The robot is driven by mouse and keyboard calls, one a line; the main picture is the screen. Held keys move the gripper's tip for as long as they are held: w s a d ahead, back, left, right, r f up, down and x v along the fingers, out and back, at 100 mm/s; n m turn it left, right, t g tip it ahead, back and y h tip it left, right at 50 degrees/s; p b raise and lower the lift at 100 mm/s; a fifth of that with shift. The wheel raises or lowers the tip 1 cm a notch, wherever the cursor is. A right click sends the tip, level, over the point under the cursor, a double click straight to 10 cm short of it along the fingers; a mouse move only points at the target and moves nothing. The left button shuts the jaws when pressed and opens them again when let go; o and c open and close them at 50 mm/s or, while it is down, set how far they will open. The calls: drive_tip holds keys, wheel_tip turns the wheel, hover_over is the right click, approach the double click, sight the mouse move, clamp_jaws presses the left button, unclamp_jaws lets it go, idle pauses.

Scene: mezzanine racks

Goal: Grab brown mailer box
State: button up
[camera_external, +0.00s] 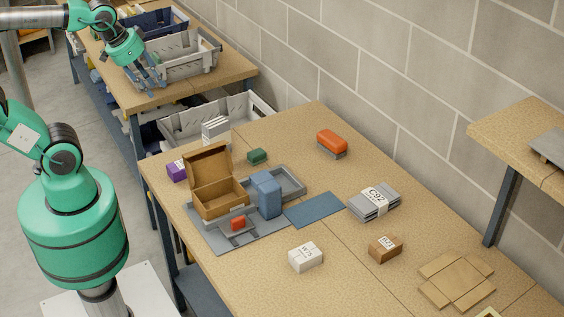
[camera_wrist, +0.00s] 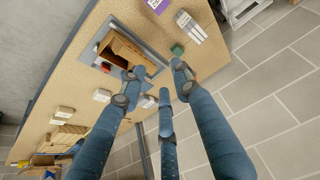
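The brown mailer box (camera_external: 220,203) stands with its lid raised on a grey mat on the near table, left of the blue upright block. An open brown box also shows in the wrist view (camera_wrist: 124,48), at upper left beyond the fingers. My gripper (camera_external: 150,84) is over the far table by a grey bin, well away from the mailer box. In the wrist view my gripper (camera_wrist: 156,80) has its blue fingers spread, with nothing between them. The inside of the mailer box is only partly visible.
A blue block (camera_external: 266,194) and a red item (camera_external: 238,223) are close beside the box. A grey bin (camera_external: 186,66) is near my gripper. A small brown box (camera_external: 385,249) and flat cardboard (camera_external: 456,280) lie at right. A wall runs behind the tables.

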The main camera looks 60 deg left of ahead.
drive_tip(key=w+d+f+g+p, duration=0.1)
drive_tip(key=w+d+f+g, duration=0.1)
drive_tip(key=w+d+f, duration=0.3)
drive_tip(key=g+p, duration=0.2)
drive_tip(key=g, duration=0.1)
hover_over(230, 212)
wheel_tip(230, 212, down, 16)
drive_tip(key=shift+w+a+f, duration=0.1)
drive_tip(key=shift+a, duration=0.05)
drive_tip(key=shift+f+b, duration=0.55)
drive_tip(key=shift+f, duration=3.7)
drive_tip(key=shift+f, duration=0.15)
drive_tip(key=shift+d+f+b, duration=0.2)
drive_tip(key=shift+f+b, duration=0.25)
drive_tip(key=shift+f, duration=2.05)
